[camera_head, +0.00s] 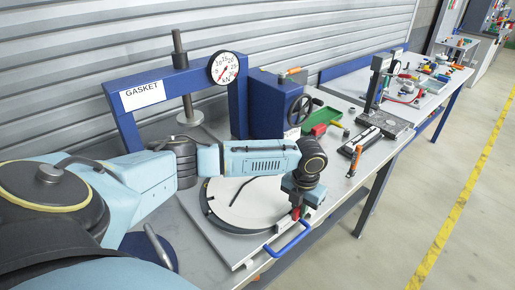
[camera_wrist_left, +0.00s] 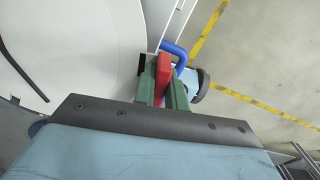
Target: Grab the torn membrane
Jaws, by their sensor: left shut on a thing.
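The torn membrane (camera_head: 262,205) is a pale round sheet lying on a round plate under the blue press. A dark curved line, looking like the tear, runs across it and also shows at the left of the wrist view, where the membrane (camera_wrist_left: 80,50) fills the upper left. My left gripper (camera_head: 294,212) points down at the membrane's right front edge. Its green fingers (camera_wrist_left: 162,95) are shut on a red tab (camera_wrist_left: 163,72). I cannot tell whether the tab joins the membrane. My left forearm hides part of the press and membrane. My right gripper is not in view.
The blue press frame (camera_head: 120,118) marked GASKET, with a dial gauge (camera_head: 225,68), stands behind the membrane. A blue handle (camera_head: 290,242) sticks out at the tray's front edge, close to the gripper. Tools and a green tray (camera_head: 318,120) lie farther right.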

